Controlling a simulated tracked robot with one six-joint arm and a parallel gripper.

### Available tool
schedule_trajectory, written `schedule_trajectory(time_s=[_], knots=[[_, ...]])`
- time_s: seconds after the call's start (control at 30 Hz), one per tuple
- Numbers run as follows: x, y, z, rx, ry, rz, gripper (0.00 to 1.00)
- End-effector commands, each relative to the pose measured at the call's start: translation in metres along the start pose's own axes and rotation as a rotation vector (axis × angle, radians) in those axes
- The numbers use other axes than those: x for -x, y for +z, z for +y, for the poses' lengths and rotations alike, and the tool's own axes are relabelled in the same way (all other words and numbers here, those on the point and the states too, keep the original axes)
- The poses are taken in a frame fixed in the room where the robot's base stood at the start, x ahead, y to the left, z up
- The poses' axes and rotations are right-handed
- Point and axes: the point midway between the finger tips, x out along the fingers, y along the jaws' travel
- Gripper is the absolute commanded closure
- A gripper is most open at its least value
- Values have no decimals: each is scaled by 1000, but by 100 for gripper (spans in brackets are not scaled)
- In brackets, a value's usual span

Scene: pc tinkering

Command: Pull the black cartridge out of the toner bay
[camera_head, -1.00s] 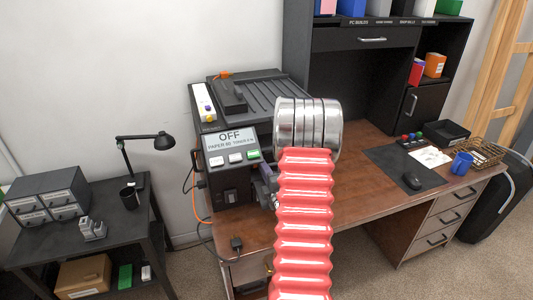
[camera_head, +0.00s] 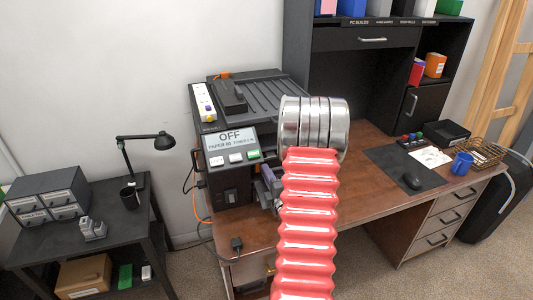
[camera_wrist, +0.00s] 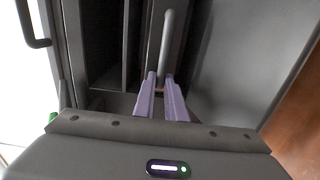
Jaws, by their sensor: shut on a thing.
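The printer (camera_head: 222,181) stands at the left end of the desk, with a panel (camera_head: 230,144) reading OFF. My gripper (camera_head: 266,182) is at the right side of its front, partly behind my red and silver arm. In the wrist view my gripper's purple fingers (camera_wrist: 161,77) are shut at the foot of an upright grey handle bar (camera_wrist: 167,42), which I take to be the black cartridge's. The toner bay (camera_wrist: 134,50) shows as dark upright slots around it. The cartridge's body blends into the dark; how deep it sits I cannot tell.
A grey wall (camera_wrist: 240,55) stands close on the right in the wrist view. The desk (camera_head: 370,190) holds a black mat (camera_head: 388,160), a mouse, a blue mug (camera_head: 461,163) and a wire basket. A side table with a lamp (camera_head: 148,141) stands at the left. Cables hang beside the printer.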

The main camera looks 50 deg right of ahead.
Motion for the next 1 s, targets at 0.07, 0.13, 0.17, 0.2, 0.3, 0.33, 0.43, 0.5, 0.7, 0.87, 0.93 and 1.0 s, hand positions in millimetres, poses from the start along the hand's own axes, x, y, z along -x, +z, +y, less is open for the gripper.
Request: schedule_trajectory(time_s=[0.07,0.13,0.17,0.2,0.3,0.33,0.43,0.5,0.7,0.87,0.93,1.0], knots=[[3,0,-3,-1,-7,-1,100],[5,0,-3,-1,-7,-1,100],[6,0,-3,-2,-7,-1,100],[7,0,-2,-2,-7,-1,100],[10,0,-2,-2,-6,0,100],[10,0,-2,-2,-6,-1,100],[12,0,-2,-1,-5,0,100],[12,0,-2,-1,-4,0,100],[12,0,-1,-1,-4,0,89],[12,0,-1,-1,-2,0,77],[12,0,0,-1,-1,0,72],[12,0,0,-1,-1,0,67]])
